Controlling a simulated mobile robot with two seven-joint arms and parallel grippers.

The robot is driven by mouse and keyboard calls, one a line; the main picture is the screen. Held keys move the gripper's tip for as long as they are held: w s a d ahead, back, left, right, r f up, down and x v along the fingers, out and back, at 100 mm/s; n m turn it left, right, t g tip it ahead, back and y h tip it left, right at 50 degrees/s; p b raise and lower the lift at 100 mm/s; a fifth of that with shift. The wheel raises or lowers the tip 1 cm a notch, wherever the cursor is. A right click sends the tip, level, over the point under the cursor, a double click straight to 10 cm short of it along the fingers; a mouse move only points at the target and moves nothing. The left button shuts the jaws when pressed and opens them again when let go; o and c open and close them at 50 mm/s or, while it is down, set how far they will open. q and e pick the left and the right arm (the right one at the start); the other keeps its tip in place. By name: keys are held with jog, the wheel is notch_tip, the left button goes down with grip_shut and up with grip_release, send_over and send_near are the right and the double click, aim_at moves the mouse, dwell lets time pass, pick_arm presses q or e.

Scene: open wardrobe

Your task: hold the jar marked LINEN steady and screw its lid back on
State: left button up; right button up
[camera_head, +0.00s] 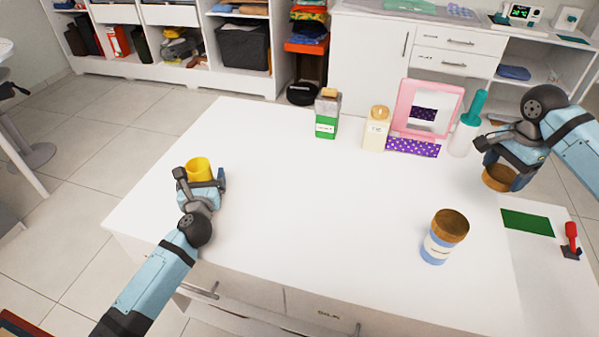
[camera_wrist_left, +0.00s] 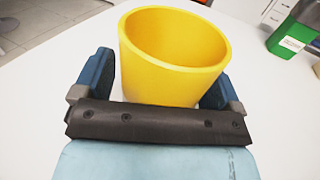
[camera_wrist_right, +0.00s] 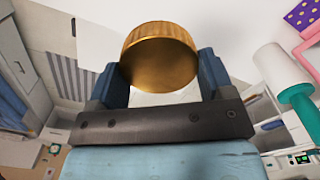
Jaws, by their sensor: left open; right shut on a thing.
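My right gripper (camera_head: 503,165) is shut on a round golden-brown lid (camera_head: 497,178), held at the right of the table. The lid also shows between its fingers in the right wrist view (camera_wrist_right: 160,58). A blue-and-white jar (camera_head: 436,248) with a brown round top stands near the table's front right, apart from both grippers. Its label is too small to read, so I cannot tell if it says LINEN. My left gripper (camera_head: 203,180) is open at the table's left, its fingers on either side of a yellow cup, which fills the left wrist view (camera_wrist_left: 172,65).
A green carton (camera_head: 327,122), a cream bottle (camera_head: 376,130), a pink frame (camera_head: 402,110) and a teal-topped bottle (camera_head: 466,130) stand along the back. A green mat (camera_head: 528,223) and red-handled tool (camera_head: 571,238) lie at right. The table's middle (camera_head: 310,200) is clear.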

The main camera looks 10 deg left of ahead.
pick_arm(q)
jog(key=c, duration=1.1)
jog(key=shift+o, duration=0.2)
jog(key=shift+r, duration=0.1)
pick_arm(e)
notch_tip(320, 180, up, 6)
jog(key=p, duration=0.6)
jog(key=shift+r, duration=0.15)
pick_arm(q)
notch_tip(320, 180, up, 20)
